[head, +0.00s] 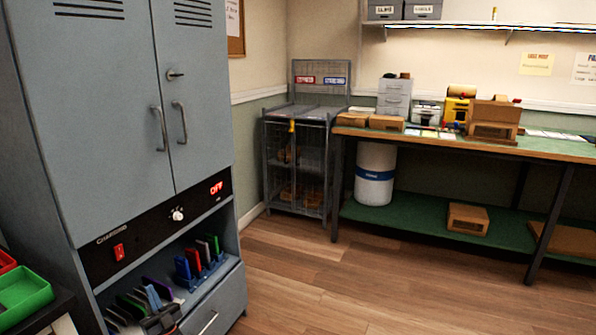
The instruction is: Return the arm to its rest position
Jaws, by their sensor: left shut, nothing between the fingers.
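My left gripper (163,318) shows only in part at the bottom edge of the head view, a dark shape in front of the open shelf of the grey charging cabinet (100,100). It is shut and empty. The rest of my left arm is out of the frame. Several coloured phones (203,252) stand upright in a blue rack on that shelf. More phone-like slabs stand at the shelf's front left, close to the gripper; I cannot tell if it touches them. My right gripper is not in view.
The cabinet's two doors are closed, and a red display (216,188) reads OFF. A green tray (22,294) sits at the left edge. A wire cage cart (297,160) and a workbench (450,140) with boxes stand at the back. The wooden floor between is clear.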

